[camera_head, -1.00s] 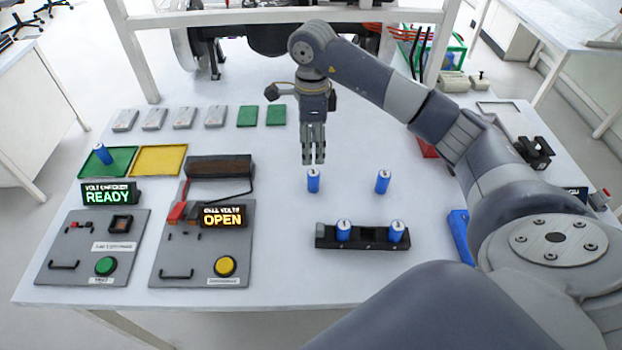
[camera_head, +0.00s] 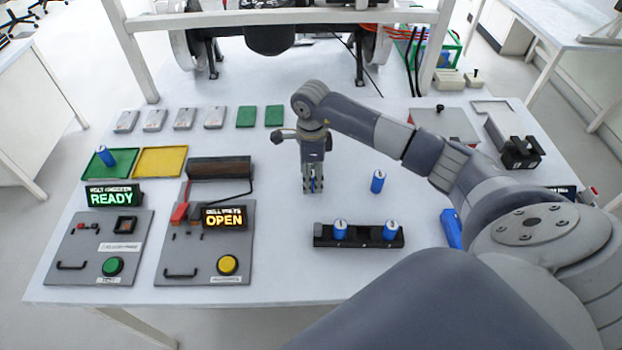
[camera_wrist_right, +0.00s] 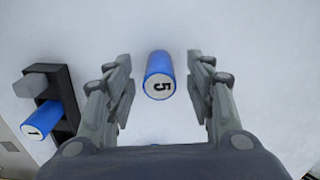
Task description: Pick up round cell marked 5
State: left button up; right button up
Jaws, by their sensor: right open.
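The round cell marked 5 (camera_wrist_right: 158,72) is blue with a pale top and stands upright on the table. In the right wrist view it is between the two fingers of my right gripper (camera_wrist_right: 160,80), with a gap on each side. In the head view my right gripper (camera_head: 312,187) points down over the cell, and only slivers of blue show between its fingers. The right gripper is open. My left gripper is not in view.
Another blue cell (camera_head: 377,181) stands to the right. A black holder (camera_head: 360,240) in front carries two cells, one marked 1 (camera_wrist_right: 40,121). A blue object (camera_head: 452,228) lies near my right arm. Testers (camera_head: 100,245) stand at left.

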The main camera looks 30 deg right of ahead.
grip_shut()
jog(key=shift+r, duration=0.15)
